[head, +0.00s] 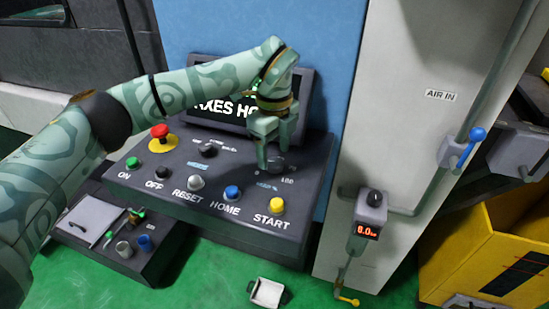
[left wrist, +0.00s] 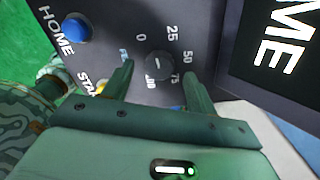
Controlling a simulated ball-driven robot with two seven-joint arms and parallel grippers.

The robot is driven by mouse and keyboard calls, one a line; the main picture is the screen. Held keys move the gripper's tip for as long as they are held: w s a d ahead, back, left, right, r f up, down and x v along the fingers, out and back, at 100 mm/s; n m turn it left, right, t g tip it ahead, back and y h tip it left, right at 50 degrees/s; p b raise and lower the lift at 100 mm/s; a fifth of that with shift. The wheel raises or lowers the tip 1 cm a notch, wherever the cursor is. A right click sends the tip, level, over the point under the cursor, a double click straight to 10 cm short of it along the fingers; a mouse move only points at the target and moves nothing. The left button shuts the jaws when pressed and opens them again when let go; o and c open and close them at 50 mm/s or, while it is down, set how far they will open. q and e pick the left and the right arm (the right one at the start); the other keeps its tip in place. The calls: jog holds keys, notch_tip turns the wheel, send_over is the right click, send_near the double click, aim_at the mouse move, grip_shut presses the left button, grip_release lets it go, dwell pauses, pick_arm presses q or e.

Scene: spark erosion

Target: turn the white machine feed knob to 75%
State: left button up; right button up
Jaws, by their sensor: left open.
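The feed knob (head: 276,165) is a small dark round knob on the right part of the black control panel (head: 150,185). In the left wrist view the knob (left wrist: 159,66) shows a short pale mark and is ringed by the numbers 0, 25, 50, 75 and 100; I cannot tell exactly where the mark points. My left gripper (head: 274,158) is over the knob, fingers down and open. In the left wrist view its fingers (left wrist: 158,74) stand on either side of the knob, with gaps between. My right gripper is in neither view.
Several buttons, including yellow START (head: 277,205) and blue HOME (head: 232,192), line the panel's front. A red emergency button (head: 160,131) is at the left. A screen (head: 240,98) stands behind. A grey box with a knob and red readout (head: 368,220) is at right.

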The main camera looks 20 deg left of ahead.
pick_arm(q)
jog(key=shift+f, duration=1.3)
jog(key=c, duration=1)
jog(key=shift+r, duration=0.1)
